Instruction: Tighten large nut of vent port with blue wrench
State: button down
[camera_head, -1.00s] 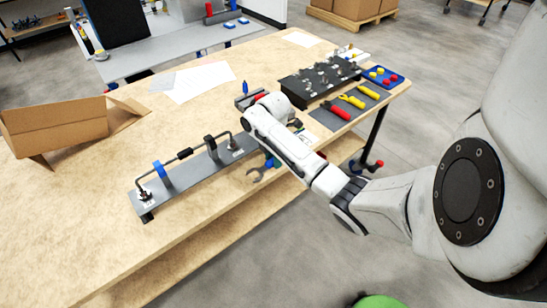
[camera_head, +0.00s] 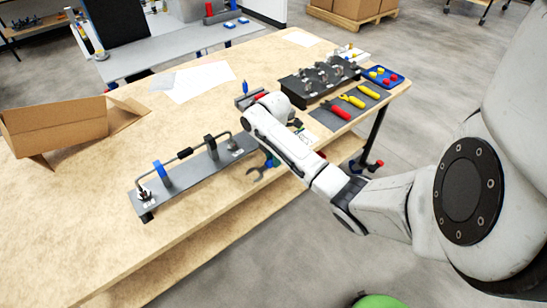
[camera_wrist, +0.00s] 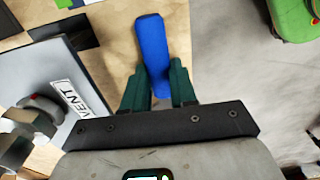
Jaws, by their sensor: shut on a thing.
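My gripper (camera_wrist: 159,90) is shut on the blue handle of the wrench (camera_wrist: 152,45), which sticks out past the green fingertips. In the wrist view a label reading VENT (camera_wrist: 70,98) is on the plate at left. Metal nuts of the vent port (camera_wrist: 35,118), with a red part, stand beside it, partly cut off by the picture edge. The wrench is apart from these nuts.
A bent tube with a blue clamp (camera_head: 163,173) runs along the plate. A black rack (camera_head: 318,80), a mat with red and yellow tools (camera_head: 330,120) and a blue tray (camera_head: 383,78) stand at right. A cardboard box (camera_head: 60,125) is at left.

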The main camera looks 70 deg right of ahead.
dwell(0.5)
jog(key=r+p, duration=0.4)
jog(key=d+r+p, duration=0.1)
jog(key=r+p, duration=0.1)
jog(key=shift+s+d, duration=0.1)
jog(key=shift+s, duration=0.3)
jog(key=shift+d, duration=0.1)
